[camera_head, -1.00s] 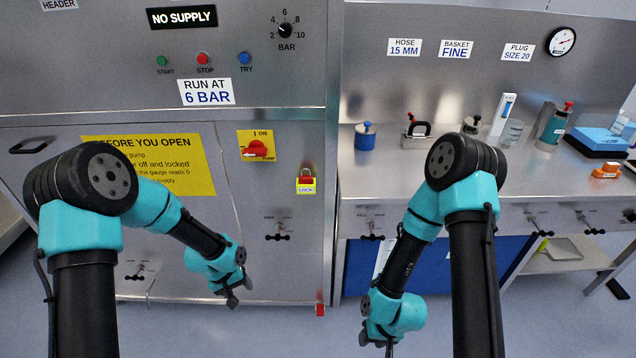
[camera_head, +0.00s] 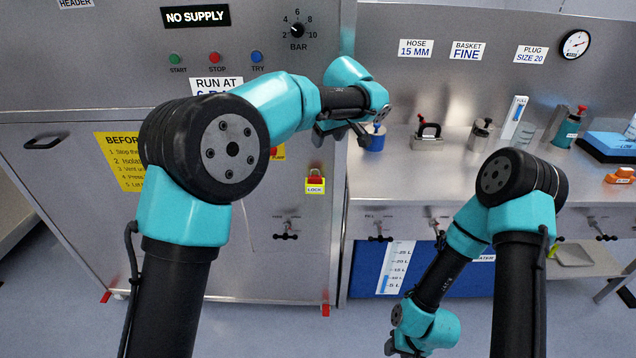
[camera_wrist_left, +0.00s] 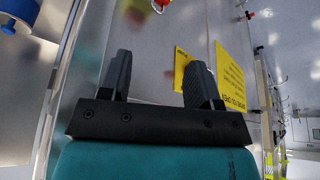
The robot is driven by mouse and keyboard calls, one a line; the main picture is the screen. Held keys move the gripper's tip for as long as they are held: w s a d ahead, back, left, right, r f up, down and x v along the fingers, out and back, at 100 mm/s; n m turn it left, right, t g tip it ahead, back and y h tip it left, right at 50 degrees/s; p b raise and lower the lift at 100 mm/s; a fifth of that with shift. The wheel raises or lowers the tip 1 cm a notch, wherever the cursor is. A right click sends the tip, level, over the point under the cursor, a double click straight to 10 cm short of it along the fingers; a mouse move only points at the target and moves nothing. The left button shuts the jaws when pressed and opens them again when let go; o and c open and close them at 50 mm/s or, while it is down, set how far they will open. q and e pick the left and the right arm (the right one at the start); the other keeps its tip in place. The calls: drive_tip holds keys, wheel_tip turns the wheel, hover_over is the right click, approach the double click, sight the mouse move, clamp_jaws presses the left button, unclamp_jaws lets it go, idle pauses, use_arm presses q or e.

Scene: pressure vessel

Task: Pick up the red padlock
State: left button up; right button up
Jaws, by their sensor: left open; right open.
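The red padlock (camera_head: 315,175) hangs on the front of the steel cabinet, above a yellow LOCK label (camera_head: 315,187), near the cabinet's right edge. My left gripper (camera_head: 352,132) is raised above and to the right of the padlock, apart from it. In the left wrist view its two dark fingers (camera_wrist_left: 157,80) are spread with nothing between them. A small red part cut off at the top of that view may be the padlock, but I cannot tell. My right gripper (camera_head: 405,347) is low at the bottom of the head view, away from the padlock.
A blue canister (camera_head: 376,140) stands on the steel bench just right of the left gripper.

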use_arm(q)
hover_over(315, 176)
drive_tip(key=s+d, duration=0.1)
drive_tip(key=s, duration=0.1)
wheel_tip(315, 176, down, 11)
drive_tip(key=shift+s+f, duration=0.1)
drive_tip(key=shift+f, duration=0.1)
drive_tip(key=shift+f, duration=0.15)
drive_tip(key=shift+d+x, duration=0.2)
drive_tip(key=shift+x, duration=2.25)
drive_tip(key=shift+s+f, duration=0.1)
drive_tip(key=shift+c, duration=0.4)
drive_tip(key=c, duration=0.5)
